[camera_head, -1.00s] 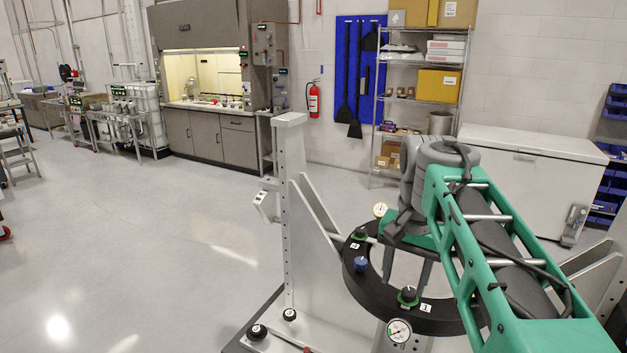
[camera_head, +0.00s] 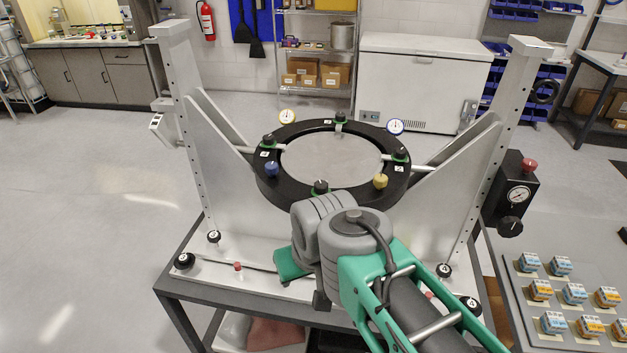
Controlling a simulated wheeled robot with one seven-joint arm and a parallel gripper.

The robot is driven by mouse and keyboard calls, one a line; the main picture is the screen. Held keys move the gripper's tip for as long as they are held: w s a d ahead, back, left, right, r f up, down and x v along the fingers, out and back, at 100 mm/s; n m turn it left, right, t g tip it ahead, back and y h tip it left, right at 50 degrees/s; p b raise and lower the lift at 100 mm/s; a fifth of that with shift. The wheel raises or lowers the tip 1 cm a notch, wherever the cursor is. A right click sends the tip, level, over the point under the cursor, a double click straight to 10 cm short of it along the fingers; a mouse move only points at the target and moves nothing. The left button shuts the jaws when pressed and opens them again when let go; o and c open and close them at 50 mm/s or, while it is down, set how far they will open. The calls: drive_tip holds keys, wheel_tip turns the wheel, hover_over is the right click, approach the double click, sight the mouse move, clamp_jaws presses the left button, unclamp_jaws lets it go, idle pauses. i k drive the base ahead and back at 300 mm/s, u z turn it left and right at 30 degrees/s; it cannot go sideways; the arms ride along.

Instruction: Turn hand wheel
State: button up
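The mirror fixture has a black ring (camera_head: 262,188) around a round grey plate (camera_head: 330,160), held between two uprights. Black knobs on green mounts sit on the ring, one at the front (camera_head: 320,187). Round black hand wheels with white centres sit low on the base: two at left (camera_head: 184,261) (camera_head: 213,236) and two at right (camera_head: 444,270) (camera_head: 469,304). I cannot tell which wheel the task means. My gripper (camera_head: 304,283) is in front of the ring, above the base and apart from the left wheels. Its fingers are mostly hidden by the grey wrist, so its opening does not show.
A black box with a gauge (camera_head: 518,194), a red button and a black knob is beside the right upright. A panel of blue and orange blocks (camera_head: 573,294) is at lower right. Open floor (camera_head: 90,230) lies left. A white chest freezer (camera_head: 420,80) stands behind.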

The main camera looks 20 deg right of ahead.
sight(507, 226)
drive_tip(key=z, duration=0.35)
drive_tip(key=k, duration=0.4)
drive_tip(key=u, duration=0.25)
